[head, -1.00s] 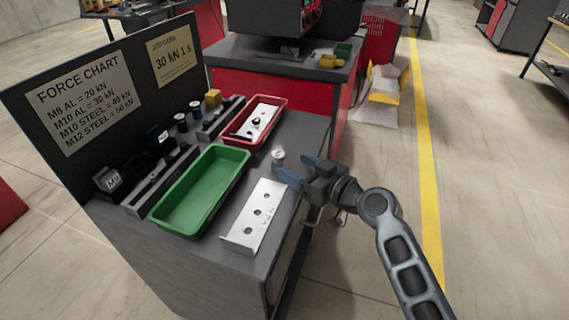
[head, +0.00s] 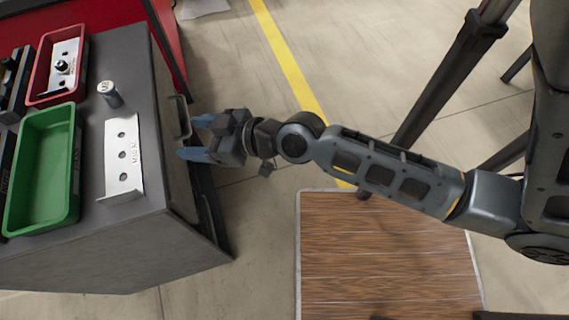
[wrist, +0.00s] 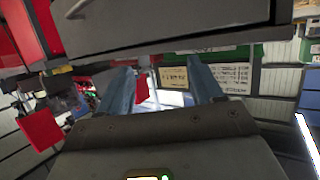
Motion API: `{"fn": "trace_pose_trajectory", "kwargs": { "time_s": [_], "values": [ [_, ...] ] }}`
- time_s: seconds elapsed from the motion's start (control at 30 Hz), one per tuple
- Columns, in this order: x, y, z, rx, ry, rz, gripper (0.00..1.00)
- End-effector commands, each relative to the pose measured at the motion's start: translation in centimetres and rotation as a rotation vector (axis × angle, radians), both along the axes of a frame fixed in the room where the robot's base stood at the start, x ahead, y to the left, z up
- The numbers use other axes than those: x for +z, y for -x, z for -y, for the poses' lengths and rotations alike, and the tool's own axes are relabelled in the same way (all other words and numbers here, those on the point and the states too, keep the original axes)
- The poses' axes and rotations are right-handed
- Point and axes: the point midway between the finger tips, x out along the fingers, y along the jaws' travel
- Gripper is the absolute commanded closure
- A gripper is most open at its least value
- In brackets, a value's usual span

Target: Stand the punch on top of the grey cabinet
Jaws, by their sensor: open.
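The punch (head: 110,93), a short silver cylinder with a marked top face, stands upright on the bare top of the grey cabinet (head: 142,86), near its right side. My gripper (head: 185,138) is open and empty, to the right of the cabinet and apart from the punch. Its two blue fingers point toward the cabinet's drawer side. In the wrist view, nothing lies between the fingers (wrist: 164,88), and a grey drawer front (wrist: 170,22) with a handle fills the top. I cannot tell whether a finger touches the cabinet.
On the cabinet, a green tray (head: 73,180), a silver plate with holes (head: 123,140) and a red tray (head: 80,45) holding another plate take up space. A drawer handle (head: 181,117) juts out near my fingers. A wooden floor platform (head: 385,250) lies to the right.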

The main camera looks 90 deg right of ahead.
Motion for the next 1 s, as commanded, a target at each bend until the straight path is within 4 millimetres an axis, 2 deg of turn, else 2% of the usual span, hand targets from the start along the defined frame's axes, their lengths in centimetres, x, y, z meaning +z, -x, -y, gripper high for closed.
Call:
{"fn": "trace_pose_trajectory", "kwargs": {
  "time_s": [0.03,0.13,0.3,0.5,0.7,1.0],
  "values": [
    [-0.2,2.0,-1.5,0.006,0.003,-0.019,0.34],
    [0.5,5.4,-3.8,0.013,0.012,-0.027,0.34],
    [3.1,10.8,-7.2,0.064,0.026,-0.009,0.34],
    [6.8,15.1,-10.1,0.153,0.022,0.027,0.34],
    [8.7,16.7,-11.3,0.2,0.013,0.048,0.34],
    [8.8,16.8,-11.4,0.202,0.011,0.05,0.34]
  ]
}}
